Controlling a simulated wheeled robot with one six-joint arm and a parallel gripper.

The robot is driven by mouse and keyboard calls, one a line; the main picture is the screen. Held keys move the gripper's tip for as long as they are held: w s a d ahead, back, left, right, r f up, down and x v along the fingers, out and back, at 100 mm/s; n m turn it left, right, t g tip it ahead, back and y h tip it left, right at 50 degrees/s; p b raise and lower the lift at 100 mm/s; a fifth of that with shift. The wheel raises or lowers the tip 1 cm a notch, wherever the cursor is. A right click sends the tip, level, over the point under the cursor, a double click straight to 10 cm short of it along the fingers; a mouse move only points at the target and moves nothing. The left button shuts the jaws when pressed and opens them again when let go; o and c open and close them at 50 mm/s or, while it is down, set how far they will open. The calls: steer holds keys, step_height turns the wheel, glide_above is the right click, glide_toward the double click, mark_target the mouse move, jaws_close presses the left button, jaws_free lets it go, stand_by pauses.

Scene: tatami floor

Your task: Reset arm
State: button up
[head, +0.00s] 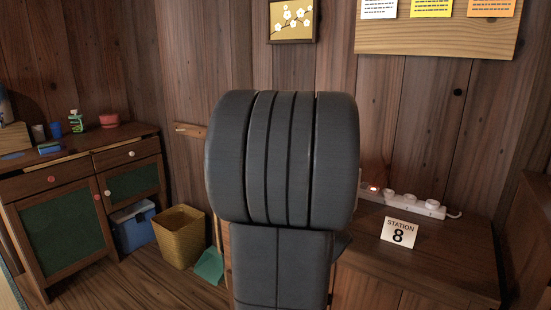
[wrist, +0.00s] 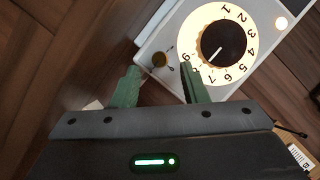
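My gripper (wrist: 160,82) shows in the wrist view with its two green fingers apart and nothing between them. Just beyond the fingertips is a pale box with a lit, numbered dial (wrist: 237,63). The dial's dark knob (wrist: 223,42) has a white line pointing to the lower left. The right finger overlaps the dial's lower left edge; contact cannot be told. In the head view my dark arm fills the middle and hides the gripper and the box.
A wooden bench at right bears a white power strip (head: 414,204) and a "Station 8" card (head: 398,233). A cabinet (head: 50,205) stands at left, with a blue cooler (head: 134,228), yellow bin (head: 180,238) and green dustpan (head: 209,267) beside it. Some floor is clear at lower left.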

steer(key=shift+x, duration=1.4)
steer(key=p+v, duration=0.5)
steer(key=v, duration=0.9)
steer(key=b+x, duration=0.5)
steer(key=x, duration=0.9)
steer(key=shift+w, duration=0.15)
steer(key=shift+r+p, duration=0.35)
steer(key=shift+p, duration=0.7)
steer(key=shift+a+n+p, duration=0.1)
steer(key=shift+n+p, duration=0.3)
steer(key=shift+p, duration=0.45)
steer(key=n+g+h+p, duration=0.2)
steer(key=n+p, duration=0.1)
steer(key=p, duration=1)
steer(key=shift+a, duration=0.15)
steer(key=shift+n+p, duration=0.3)
steer(key=shift+p, duration=0.2)
